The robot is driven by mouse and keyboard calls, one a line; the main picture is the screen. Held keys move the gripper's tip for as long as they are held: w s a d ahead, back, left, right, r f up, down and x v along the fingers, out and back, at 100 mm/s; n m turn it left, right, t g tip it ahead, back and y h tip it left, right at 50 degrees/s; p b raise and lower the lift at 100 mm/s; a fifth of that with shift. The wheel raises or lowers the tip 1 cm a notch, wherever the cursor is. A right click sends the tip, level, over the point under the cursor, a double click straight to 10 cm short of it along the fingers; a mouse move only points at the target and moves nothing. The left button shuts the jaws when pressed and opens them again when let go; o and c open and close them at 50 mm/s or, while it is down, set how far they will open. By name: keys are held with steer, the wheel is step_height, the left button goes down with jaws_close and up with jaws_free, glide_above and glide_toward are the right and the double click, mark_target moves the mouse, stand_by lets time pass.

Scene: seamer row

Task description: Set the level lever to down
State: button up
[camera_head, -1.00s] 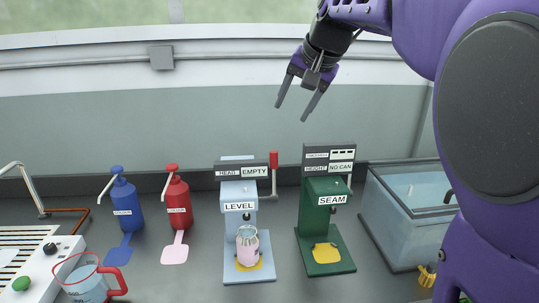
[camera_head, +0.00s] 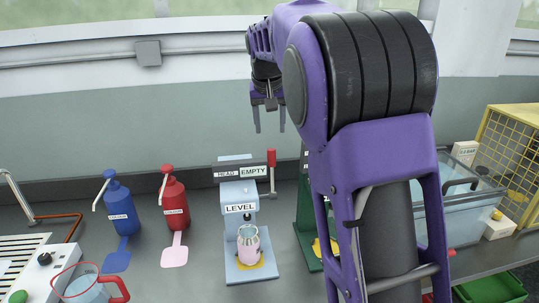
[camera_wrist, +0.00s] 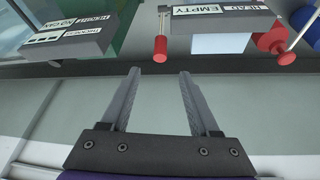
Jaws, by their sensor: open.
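The pale blue LEVEL machine (camera_head: 239,205) stands on the counter with a HEAD EMPTY sign on top. Its lever (camera_head: 271,158) is on the right side, a grey bar with a red handle pointing up. My gripper (camera_head: 269,122) is open and empty, pointing down, above the red handle in the head view. In the wrist view the red handle (camera_wrist: 160,48) lies just beyond the gap between my open fingertips (camera_wrist: 159,74), apart from them.
The green SEAM machine (camera_head: 308,235) stands close to the right, mostly hidden behind my arm. Red (camera_head: 175,205) and blue (camera_head: 120,212) pump bottles stand to the left. A measuring jug (camera_head: 88,287) is at front left. A clear-sided tank (camera_head: 450,220) is at the right.

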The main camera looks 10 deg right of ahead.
mark_target(271, 150)
steer(key=x, duration=1.2)
steer(key=shift+f, duration=0.25)
jaws_close()
stand_by(0.8)
